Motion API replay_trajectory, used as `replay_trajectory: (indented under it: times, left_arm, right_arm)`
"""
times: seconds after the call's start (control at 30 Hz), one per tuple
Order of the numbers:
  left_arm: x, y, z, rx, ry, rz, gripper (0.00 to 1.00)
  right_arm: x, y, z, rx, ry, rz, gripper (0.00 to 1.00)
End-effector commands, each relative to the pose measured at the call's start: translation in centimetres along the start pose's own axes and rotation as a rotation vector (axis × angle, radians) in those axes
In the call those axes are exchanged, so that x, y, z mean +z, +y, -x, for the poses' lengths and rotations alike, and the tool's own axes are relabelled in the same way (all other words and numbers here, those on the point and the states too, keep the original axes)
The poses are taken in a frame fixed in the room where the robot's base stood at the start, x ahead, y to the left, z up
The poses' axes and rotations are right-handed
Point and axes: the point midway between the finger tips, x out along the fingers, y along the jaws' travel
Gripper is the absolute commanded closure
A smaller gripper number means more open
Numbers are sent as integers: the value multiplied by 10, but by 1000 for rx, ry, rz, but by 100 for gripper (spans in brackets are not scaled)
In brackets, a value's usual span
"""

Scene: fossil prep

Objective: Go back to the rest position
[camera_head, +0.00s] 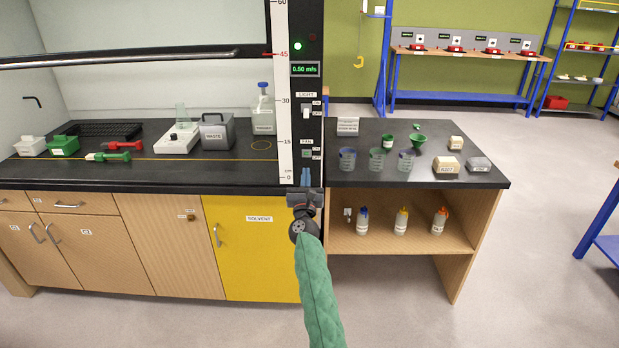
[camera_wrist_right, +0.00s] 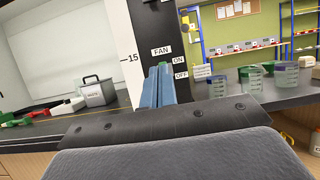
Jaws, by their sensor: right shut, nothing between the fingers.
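My right gripper (camera_head: 305,178) is at the end of my green-sleeved arm, in front of the lower end of the dark control post (camera_head: 313,90). Its blue fingers point up and are shut, with nothing between them. In the right wrist view the closed fingers (camera_wrist_right: 158,86) stand just below the FAN label and cover most of the switch there. In the head view the fan switch (camera_head: 307,154) shows just above the fingertips. I cannot tell whether they touch. The light switch (camera_head: 306,112) is higher up. My left gripper is not in view.
Left of the post, the dark worktop (camera_head: 220,176) holds a grey waste bin (camera_head: 217,136) and a white bottle (camera_head: 263,115). On the right, a side counter (camera_head: 345,179) holds several beakers and funnels, with bottles on the shelf below.

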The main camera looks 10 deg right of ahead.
Motion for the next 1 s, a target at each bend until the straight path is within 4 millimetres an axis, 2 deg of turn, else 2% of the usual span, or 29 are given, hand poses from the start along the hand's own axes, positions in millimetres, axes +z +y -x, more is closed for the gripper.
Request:
replay_trajectory:
  times: [0.33, 0.47, 0.57, 0.67, 0.87, 1.0]
  left_arm:
    - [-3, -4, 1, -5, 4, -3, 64]
    - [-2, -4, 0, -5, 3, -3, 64]
    - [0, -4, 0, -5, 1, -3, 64]
    - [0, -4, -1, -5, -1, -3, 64]
    - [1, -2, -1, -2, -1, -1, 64]
    - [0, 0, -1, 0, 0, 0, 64]
  right_arm:
    - [0, 0, 2, 6, 1, 10, 100]
    - [-5, 1, 19, 69, 11, 119, 100]
    - [-12, 5, 48, 175, 24, 300, 100]
    - [-21, 9, 88, 315, 32, 535, 100]
    - [-42, 11, 178, 617, 23, 997, 100]
    - [-54, 5, 247, 844, -7, 1303, 100]
